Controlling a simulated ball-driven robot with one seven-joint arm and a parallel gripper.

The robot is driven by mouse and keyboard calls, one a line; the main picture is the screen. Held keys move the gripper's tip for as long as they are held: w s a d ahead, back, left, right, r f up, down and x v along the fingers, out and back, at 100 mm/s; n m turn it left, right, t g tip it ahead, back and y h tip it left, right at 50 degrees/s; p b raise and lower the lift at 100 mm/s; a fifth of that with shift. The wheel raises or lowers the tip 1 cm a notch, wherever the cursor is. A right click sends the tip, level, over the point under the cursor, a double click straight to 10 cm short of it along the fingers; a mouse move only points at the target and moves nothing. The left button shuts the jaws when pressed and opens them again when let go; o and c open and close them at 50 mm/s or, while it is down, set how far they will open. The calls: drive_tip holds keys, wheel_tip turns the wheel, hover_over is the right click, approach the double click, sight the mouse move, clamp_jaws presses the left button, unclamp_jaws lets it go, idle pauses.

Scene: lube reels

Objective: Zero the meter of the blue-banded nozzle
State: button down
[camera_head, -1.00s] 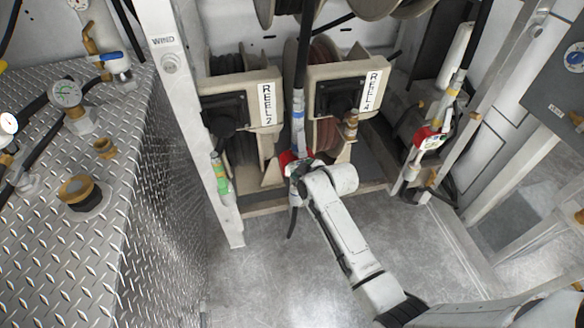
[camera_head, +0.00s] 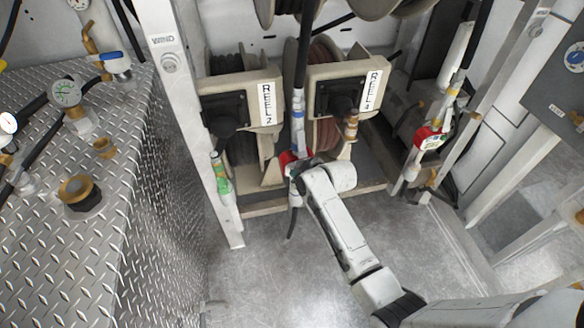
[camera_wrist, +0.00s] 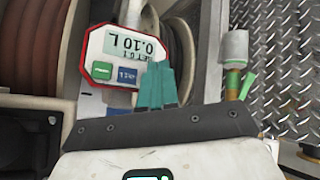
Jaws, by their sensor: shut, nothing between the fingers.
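The blue-banded nozzle (camera_head: 298,110) hangs upright between the two reels, with its red-cased meter (camera_head: 287,158) low down, partly hidden by my wrist. In the wrist view the meter (camera_wrist: 95,45) shows upside down, with a red rim, a display (camera_wrist: 137,47) that looks like 0.10 L, a green button (camera_wrist: 103,71) and a blue button (camera_wrist: 127,75). My gripper (camera_wrist: 158,72) is shut and empty, its teal fingertips at the meter's lower right edge, just right of the blue button. I cannot tell whether they touch the meter. In the head view the fingers are hidden.
Reel 2 (camera_head: 238,95) and reel 4 (camera_head: 340,90) stand behind the nozzle. A green-banded nozzle (camera_head: 222,180) hangs on the left post, and another red meter (camera_head: 428,138) hangs at the right. The metal floor (camera_head: 260,270) in front is clear.

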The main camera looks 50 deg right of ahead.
drive_tip(key=shift+w+d+b, duration=0.25)
drive_tip(key=shift+w+b, duration=0.05)
drive_tip(key=shift+w, duration=0.25)
idle(0.6)
drive_tip(key=shift+s, duration=0.1)
drive_tip(key=shift+s+a+p, duration=0.45)
drive_tip(key=shift+s+p, duration=0.25)
drive_tip(key=shift+s, duration=0.15)
drive_tip(key=s+p, duration=0.1)
drive_tip(key=s+a, duration=0.1)
drive_tip(key=s, duration=0.1)
drive_tip(key=s+a+p, duration=0.1)
drive_tip(key=shift+s+a+p, duration=0.15)
drive_tip(key=shift+a+p, duration=0.1)
drive_tip(key=shift+p, duration=0.1)
idle(0.5)
